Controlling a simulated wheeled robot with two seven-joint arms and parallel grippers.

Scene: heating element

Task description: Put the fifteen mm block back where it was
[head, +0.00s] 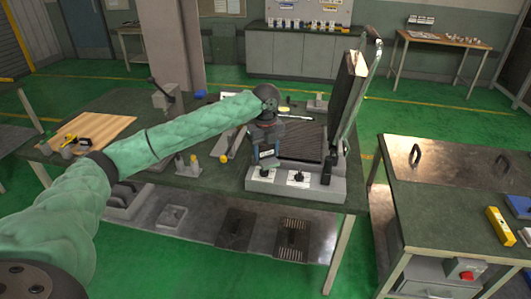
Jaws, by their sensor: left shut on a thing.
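My left gripper (268,156) reaches in from the left and points down over the front left part of the heating machine. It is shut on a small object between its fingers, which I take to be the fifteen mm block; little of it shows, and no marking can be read. The machine has a grey base (328,187), a dark ribbed lower plate (305,141) and a raised lid (347,92) with a long handle. Whether the held object touches the base is unclear. My right gripper is out of view.
On the workbench left of the machine stand small grey and yellow parts (188,165) and a wooden board (93,131). The raised lid stands tall on the right. A second bench (440,190) on the right carries a yellow level (500,226).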

